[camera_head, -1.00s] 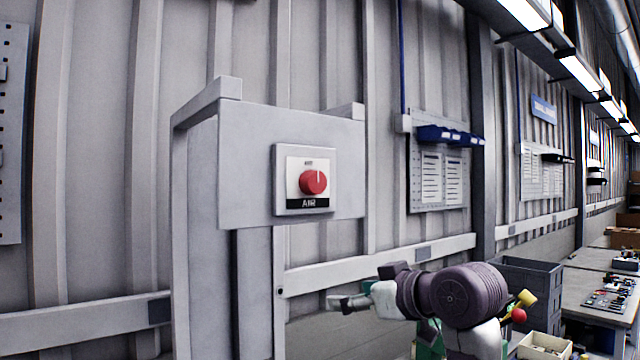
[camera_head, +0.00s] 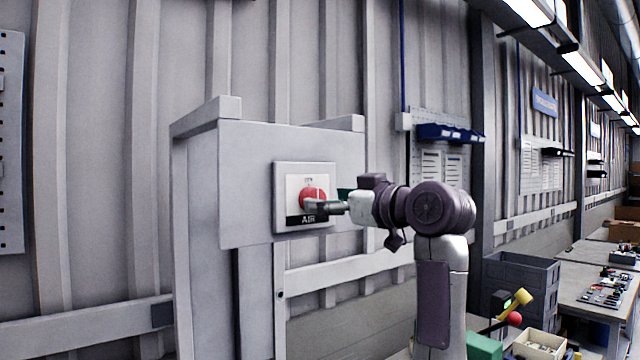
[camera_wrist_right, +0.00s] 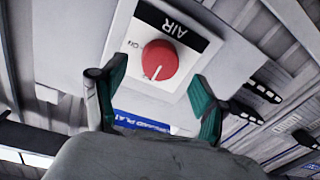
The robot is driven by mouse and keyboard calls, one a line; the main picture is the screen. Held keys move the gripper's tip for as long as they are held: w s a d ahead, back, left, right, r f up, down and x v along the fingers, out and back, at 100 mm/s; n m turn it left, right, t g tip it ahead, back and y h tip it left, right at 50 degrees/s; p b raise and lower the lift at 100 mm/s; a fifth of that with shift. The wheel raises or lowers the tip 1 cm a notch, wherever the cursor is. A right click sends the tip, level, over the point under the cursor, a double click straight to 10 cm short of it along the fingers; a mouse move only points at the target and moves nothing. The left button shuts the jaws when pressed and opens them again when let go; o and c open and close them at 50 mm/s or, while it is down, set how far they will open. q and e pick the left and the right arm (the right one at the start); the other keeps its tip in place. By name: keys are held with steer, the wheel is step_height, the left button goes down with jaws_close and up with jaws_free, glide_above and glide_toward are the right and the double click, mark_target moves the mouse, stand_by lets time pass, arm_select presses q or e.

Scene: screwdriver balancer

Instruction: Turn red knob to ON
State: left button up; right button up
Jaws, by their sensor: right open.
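The red knob (camera_head: 311,193) sits on a white switch plate (camera_head: 280,190) marked AIR, on the front of a grey box (camera_head: 247,180). In the right wrist view the red knob (camera_wrist_right: 160,60) lies ahead of and between my fingers, with its white pointer line toward the gripper. My right gripper (camera_head: 318,206) is open, with its fingertips in front of the knob's lower part in the head view. In the right wrist view the fingers (camera_wrist_right: 158,88) stand apart on either side; I cannot tell whether they touch the knob. My left gripper is not in view.
The box stands out from a corrugated metal wall (camera_head: 100,120). A grey crate (camera_head: 520,285) and a workbench (camera_head: 590,290) with tools are at the right. A bin (camera_head: 540,345) sits at the lower right. The space left of the box is clear.

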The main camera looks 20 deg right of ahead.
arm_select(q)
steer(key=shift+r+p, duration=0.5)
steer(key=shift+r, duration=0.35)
arm_select(e)
steer(key=x, duration=0.3)
steer(key=shift+f, duration=0.1)
steer(key=shift+c, duration=0.2)
steer(key=c, duration=1.1)
